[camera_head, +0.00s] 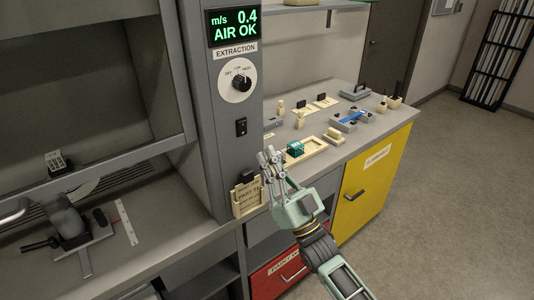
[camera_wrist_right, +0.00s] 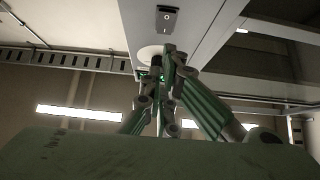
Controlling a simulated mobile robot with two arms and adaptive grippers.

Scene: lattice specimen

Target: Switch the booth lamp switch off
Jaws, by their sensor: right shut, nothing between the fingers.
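The booth lamp switch (camera_head: 241,127), a small black rocker, is on the front of the grey column, below the extraction dial. I take the black rocker at the top of the right wrist view (camera_wrist_right: 167,18) for the same switch; its lean cannot be read clearly. My right gripper (camera_head: 269,158) is shut and empty, in front of the bench, below and to the right of the switch in the head view. In the right wrist view its closed fingers (camera_wrist_right: 170,52) appear just below the switch. No contact with the switch shows. My left gripper is not in view.
The round extraction dial (camera_head: 239,83) and lit display (camera_head: 233,26) are above the switch. The bench at right holds a tray (camera_head: 315,147) and small parts. The booth opening is at left.

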